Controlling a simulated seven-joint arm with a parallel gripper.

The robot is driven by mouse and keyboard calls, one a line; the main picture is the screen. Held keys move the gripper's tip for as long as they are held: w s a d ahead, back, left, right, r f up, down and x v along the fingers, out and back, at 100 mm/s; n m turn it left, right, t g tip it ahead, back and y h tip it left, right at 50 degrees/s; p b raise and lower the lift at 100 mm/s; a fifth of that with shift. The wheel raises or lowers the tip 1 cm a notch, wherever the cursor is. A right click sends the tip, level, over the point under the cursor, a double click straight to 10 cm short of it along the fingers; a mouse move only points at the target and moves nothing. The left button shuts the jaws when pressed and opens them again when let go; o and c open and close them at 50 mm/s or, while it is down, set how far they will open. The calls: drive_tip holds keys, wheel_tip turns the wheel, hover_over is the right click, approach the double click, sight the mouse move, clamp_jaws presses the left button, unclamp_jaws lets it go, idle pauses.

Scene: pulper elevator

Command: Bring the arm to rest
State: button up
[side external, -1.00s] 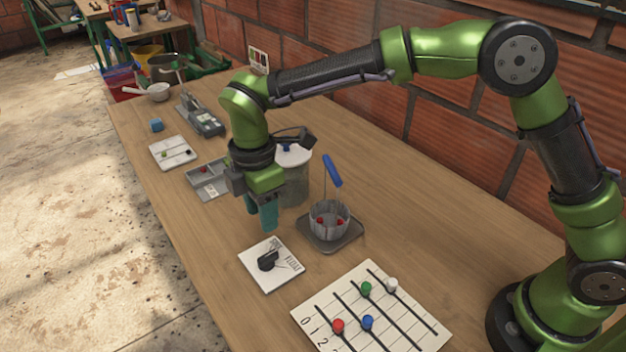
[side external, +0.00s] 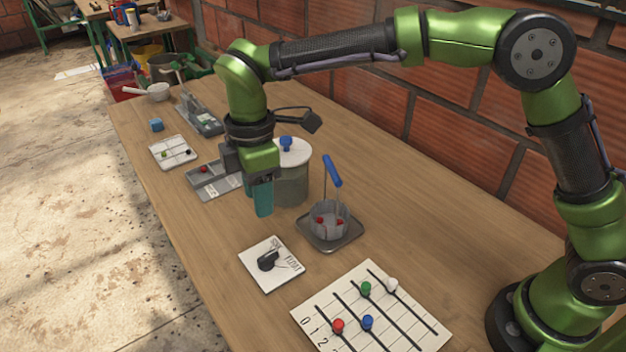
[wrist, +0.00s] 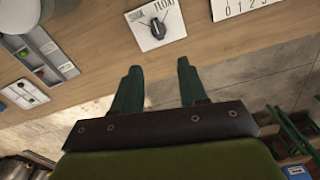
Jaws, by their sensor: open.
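My gripper (side external: 258,196) hangs fingers-down above the wooden table, left of the lidded grey pot. Its two green fingers (wrist: 158,88) stand apart in the wrist view with nothing between them. The fingertips are clear of the sink/float card (side external: 272,263), a white square with a black pointer, which lies nearer the camera. The card also shows at the top of the wrist view (wrist: 157,24). My arm reaches over the table from the right, its elbow high.
The pot (side external: 292,180) with a blue knob stands close beside my gripper. A metal cup with red beads (side external: 330,220) and a blue handle sits on a tray. A numbered board with coloured pegs (side external: 372,308) lies in front. A grey sorting tray (side external: 215,183) is behind.

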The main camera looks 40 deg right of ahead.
drive_tip(key=s+d+r+m+t+y, duration=0.1)
drive_tip(key=s+d+r+m+t, duration=0.2)
drive_tip(key=s+d+m, duration=0.5)
drive_tip(key=s+d+r+m+t+y, duration=0.1)
drive_tip(key=s+d+r+m+t, duration=0.2)
drive_tip(key=s+d+m, duration=0.6)
drive_tip(key=d+m, duration=0.2)
drive_tip(key=d, duration=0.5)
drive_tip(key=shift+s+d+m+t, duration=0.15)
drive_tip(key=shift+s+m+t, duration=0.15)
drive_tip(key=shift+m, duration=0.1)
drive_tip(key=shift+o, duration=0.7)
drive_tip(key=shift+d+r, duration=0.2)
drive_tip(key=shift+r, duration=0.2)
drive_tip(key=shift+o, duration=1.1)
drive_tip(key=shift+a, duration=0.15)
drive_tip(key=o, duration=0.7)
drive_tip(key=a+n+g, duration=0.1)
drive_tip(key=a+n, duration=0.3)
drive_tip(key=w+a+n+g, duration=0.1)
drive_tip(key=a+n, duration=0.1)
drive_tip(key=shift+r+g, duration=0.15)
drive_tip(key=shift+g, duration=0.15)
drive_tip(key=s+a+r+n+g+h, duration=0.2)
drive_tip(key=a+r+n+g, duration=0.15)
drive_tip(key=n, duration=1.25)
drive_tip(key=shift+g, duration=0.25)
wheel_tip(320, 180, down, 10)
drive_tip(key=shift+s+a+f, duration=0.15)
drive_tip(key=shift+f, duration=0.1)
